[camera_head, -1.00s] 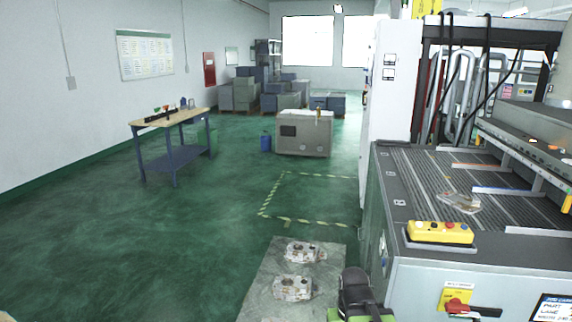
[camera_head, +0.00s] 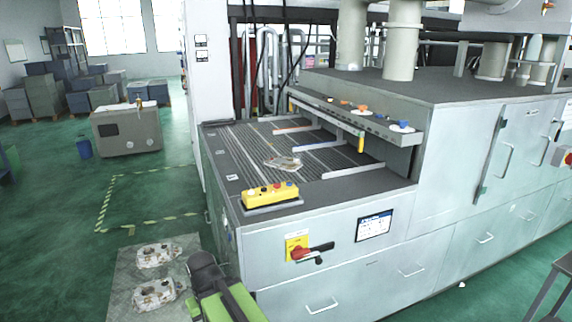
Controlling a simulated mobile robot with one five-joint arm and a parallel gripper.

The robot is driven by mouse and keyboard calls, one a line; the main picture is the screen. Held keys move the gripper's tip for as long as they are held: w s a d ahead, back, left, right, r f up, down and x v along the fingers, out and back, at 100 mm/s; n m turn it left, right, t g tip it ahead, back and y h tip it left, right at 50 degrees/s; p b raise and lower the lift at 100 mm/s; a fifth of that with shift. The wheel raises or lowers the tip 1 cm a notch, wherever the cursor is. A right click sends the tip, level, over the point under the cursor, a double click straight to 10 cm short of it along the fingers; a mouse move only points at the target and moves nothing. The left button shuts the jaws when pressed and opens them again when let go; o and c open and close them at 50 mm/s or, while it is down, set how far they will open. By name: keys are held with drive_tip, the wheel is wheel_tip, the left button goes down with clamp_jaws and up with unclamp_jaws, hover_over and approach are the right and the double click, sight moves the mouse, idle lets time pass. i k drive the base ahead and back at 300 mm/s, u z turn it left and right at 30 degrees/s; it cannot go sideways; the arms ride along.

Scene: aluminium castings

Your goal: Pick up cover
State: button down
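A flat silver-grey casting (camera_head: 283,163), which may be the cover, lies on the ribbed conveyor bed (camera_head: 250,150) of the large grey machine. Two bulkier grey castings, a far one (camera_head: 157,256) and a near one (camera_head: 158,294), lie on a grey mat (camera_head: 125,279) on the floor at the lower left. I cannot tell for certain which casting is the cover. Part of my own arm, black and green, shows at the bottom, beside the mat and in front of the machine. My gripper's fingers are not visible.
A yellow button box (camera_head: 270,194) sits on the machine's near corner. A red switch handle (camera_head: 312,252) sticks out from its front. Lane rails and a raised beam (camera_head: 330,119) border the bed. Striped tape marks clear floor at left. A dark table (camera_head: 555,292) stands at lower right.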

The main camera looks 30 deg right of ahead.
sight(287, 163)
drive_tip(key=u, duration=0.15)
drive_tip(key=i, duration=1.5)
drive_tip(key=z, duration=0.4)
